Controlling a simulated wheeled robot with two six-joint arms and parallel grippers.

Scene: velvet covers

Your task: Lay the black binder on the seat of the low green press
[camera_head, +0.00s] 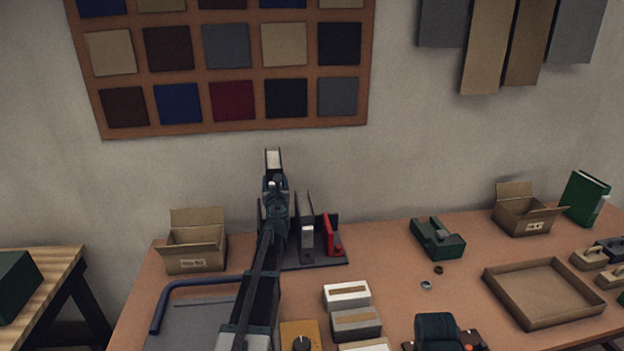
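My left arm rises from the bottom edge, and its gripper (275,186) is raised in front of the wall above the dark rack (318,261). It appears shut on a narrow upright dark-edged object with a pale inner face, seemingly the black binder (273,160). The gripper hides the lower part of it. A low dark green press (437,238) stands on the table right of the rack, its top partly recessed. Another dark green device (437,329) is at the bottom edge, partly cut off. My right gripper is not in view.
The rack holds a grey binder (307,238) and a red one (332,236). Open cardboard boxes stand at left (195,248) and right (524,214). A green book (585,198), a shallow tray (541,291) and small boxes (347,295) are around. Bare tabletop lies between rack and press.

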